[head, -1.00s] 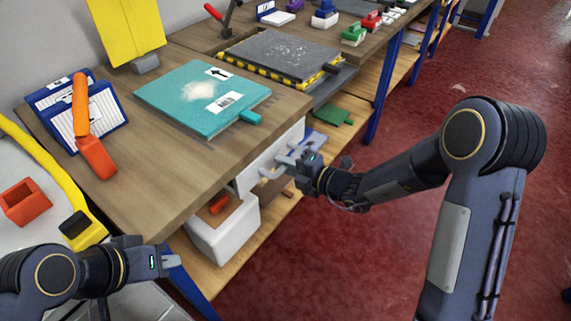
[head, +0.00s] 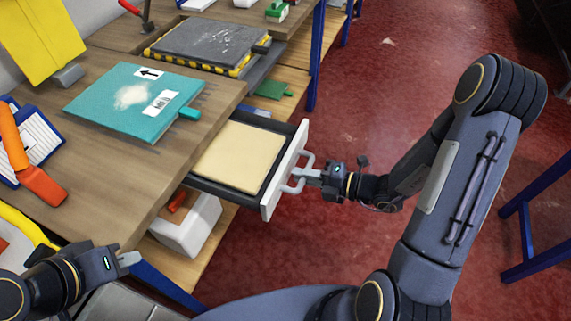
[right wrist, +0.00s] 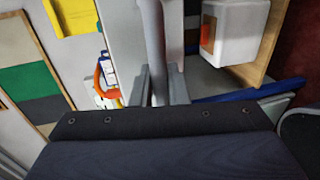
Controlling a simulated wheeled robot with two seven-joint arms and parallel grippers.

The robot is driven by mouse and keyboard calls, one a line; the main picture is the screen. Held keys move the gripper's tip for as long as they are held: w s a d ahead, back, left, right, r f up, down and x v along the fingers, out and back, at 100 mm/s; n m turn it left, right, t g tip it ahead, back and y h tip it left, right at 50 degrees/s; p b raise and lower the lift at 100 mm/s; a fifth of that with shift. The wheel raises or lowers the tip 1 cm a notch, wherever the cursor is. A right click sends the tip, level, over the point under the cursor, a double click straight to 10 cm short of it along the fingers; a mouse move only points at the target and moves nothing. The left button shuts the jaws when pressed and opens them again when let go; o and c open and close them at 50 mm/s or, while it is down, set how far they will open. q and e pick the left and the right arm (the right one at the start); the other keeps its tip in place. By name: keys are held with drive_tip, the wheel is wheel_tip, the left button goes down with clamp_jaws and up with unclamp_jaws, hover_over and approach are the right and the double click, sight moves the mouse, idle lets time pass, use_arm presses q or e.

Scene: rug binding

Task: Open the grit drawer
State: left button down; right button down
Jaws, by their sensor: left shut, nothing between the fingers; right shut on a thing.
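The grit drawer (head: 285,168) sticks well out from under the wooden bench top in the head view. It has a white front, dark side walls and a flat cream surface inside. My right gripper (head: 308,176) is shut on the grey drawer handle (head: 299,181) on the front's outer side. In the right wrist view the handle bar (right wrist: 153,45) runs between the gripper's fingers (right wrist: 157,85). My left gripper (head: 130,258) is shut and empty, low at the left near the bench's front corner, apart from the drawer.
A teal board (head: 115,110) with an arrow label lies on the bench top. A white bin (head: 188,225) stands on the shelf below the drawer. A blue bench leg (head: 165,287) is near my left gripper.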

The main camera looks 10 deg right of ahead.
drive_tip(key=shift+s+d, duration=0.3)
drive_tip(key=shift+d, duration=0.05)
drive_tip(key=c, duration=1.5)
unclamp_jaws()
drive_tip(key=v, duration=0.7)
drive_tip(key=shift+s+d+p, duration=0.25)
drive_tip(key=shift+d+p, duration=0.1)
drive_tip(key=shift+p, duration=0.05)
drive_tip(key=shift+r, duration=0.1)
